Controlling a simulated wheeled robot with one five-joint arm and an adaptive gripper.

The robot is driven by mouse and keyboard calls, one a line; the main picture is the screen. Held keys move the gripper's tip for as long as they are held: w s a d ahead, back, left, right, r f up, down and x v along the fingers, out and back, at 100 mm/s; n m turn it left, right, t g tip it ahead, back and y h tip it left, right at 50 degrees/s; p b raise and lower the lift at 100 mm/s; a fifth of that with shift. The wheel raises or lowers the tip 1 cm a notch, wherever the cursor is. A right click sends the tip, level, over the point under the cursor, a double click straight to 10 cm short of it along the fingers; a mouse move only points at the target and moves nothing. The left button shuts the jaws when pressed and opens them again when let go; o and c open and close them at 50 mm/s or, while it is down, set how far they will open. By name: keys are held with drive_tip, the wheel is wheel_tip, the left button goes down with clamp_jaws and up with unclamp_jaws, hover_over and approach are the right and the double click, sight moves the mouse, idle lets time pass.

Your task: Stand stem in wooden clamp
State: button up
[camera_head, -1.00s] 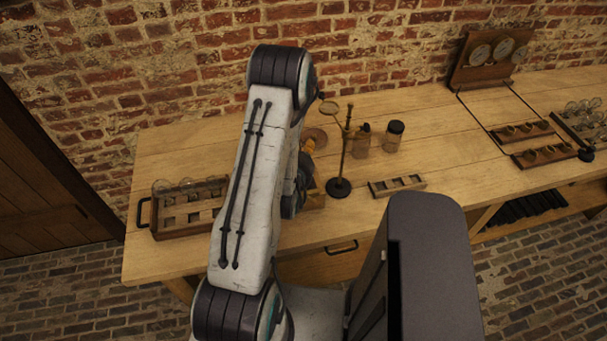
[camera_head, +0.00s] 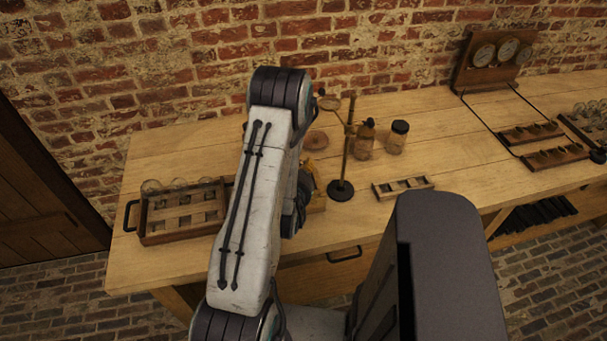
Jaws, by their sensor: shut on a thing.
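My gripper (camera_head: 297,208) is only partly in view at the right edge of my arm, low over the front of the bench. It is shut, but its fingertips and the thing between them are hidden behind the arm. I cannot make out the stem. A wooden piece (camera_head: 318,204) shows just right of the gripper and may be the wooden clamp; most of it is covered. A yellowish thing (camera_head: 316,168) shows just behind the gripper; what it is and whether it touches the gripper I cannot tell.
A stand with an upright rod and black base (camera_head: 341,191) is close on the right. Jars (camera_head: 397,137) and a bottle (camera_head: 364,140) stand behind it. A small wooden rack (camera_head: 403,197) lies right. A wooden tray (camera_head: 147,238) with glass pieces is left.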

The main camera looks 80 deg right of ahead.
drive_tip(key=shift+f, duration=0.35)
drive_tip(key=shift+f, duration=0.15)
drive_tip(key=o, duration=0.8)
drive_tip(key=shift+r, duration=0.2)
